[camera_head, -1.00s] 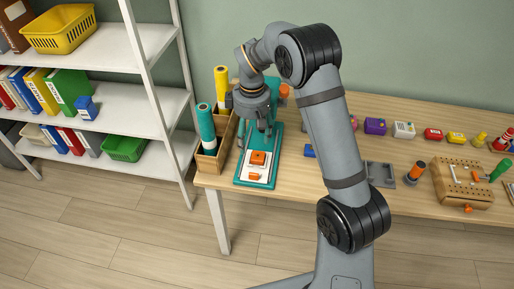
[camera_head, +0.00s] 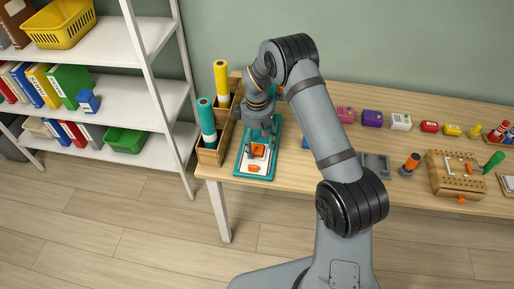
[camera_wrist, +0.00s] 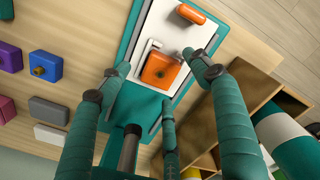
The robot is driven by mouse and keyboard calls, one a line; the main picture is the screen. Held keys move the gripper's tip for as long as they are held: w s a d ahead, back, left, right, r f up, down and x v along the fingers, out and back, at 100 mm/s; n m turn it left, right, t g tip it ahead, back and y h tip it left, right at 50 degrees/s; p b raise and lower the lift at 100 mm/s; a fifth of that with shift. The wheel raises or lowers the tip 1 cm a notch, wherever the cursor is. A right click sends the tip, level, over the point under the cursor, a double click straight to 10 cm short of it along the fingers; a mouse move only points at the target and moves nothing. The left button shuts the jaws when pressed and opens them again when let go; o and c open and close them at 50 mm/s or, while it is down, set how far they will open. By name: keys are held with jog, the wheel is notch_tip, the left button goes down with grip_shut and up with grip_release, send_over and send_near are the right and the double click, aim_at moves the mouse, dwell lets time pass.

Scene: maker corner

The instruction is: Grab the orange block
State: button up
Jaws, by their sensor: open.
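The orange block (camera_head: 258,151) sits on a white plate on a teal base (camera_head: 240,176) at the left end of the table. In the wrist view the orange block (camera_wrist: 158,72) shows its top, with a small dark round mark. A flatter orange piece (camera_head: 254,168) lies on the same plate, apart from the block; it also shows in the wrist view (camera_wrist: 190,14). My gripper (camera_head: 258,140) is open and empty above the block. In the wrist view its fingers (camera_wrist: 163,78) are spread around the block; whether they touch it cannot be told.
A wooden box (camera_head: 212,155) with teal and yellow rolls stands close left of the teal base. A grey tray (camera_head: 376,163) and a wooden pegboard block (camera_head: 455,180) lie farther right. Small coloured blocks line the back. A white shelf (camera_head: 160,150) stands left of the table.

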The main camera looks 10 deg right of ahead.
jog(key=shift+f, duration=0.4)
jog(key=shift+s, duration=0.1)
jog(key=shift+c, duration=0.7)
jog(key=c, duration=1.1)
jog(key=shift+r, duration=0.1)
jog(key=shift+c, duration=0.4)
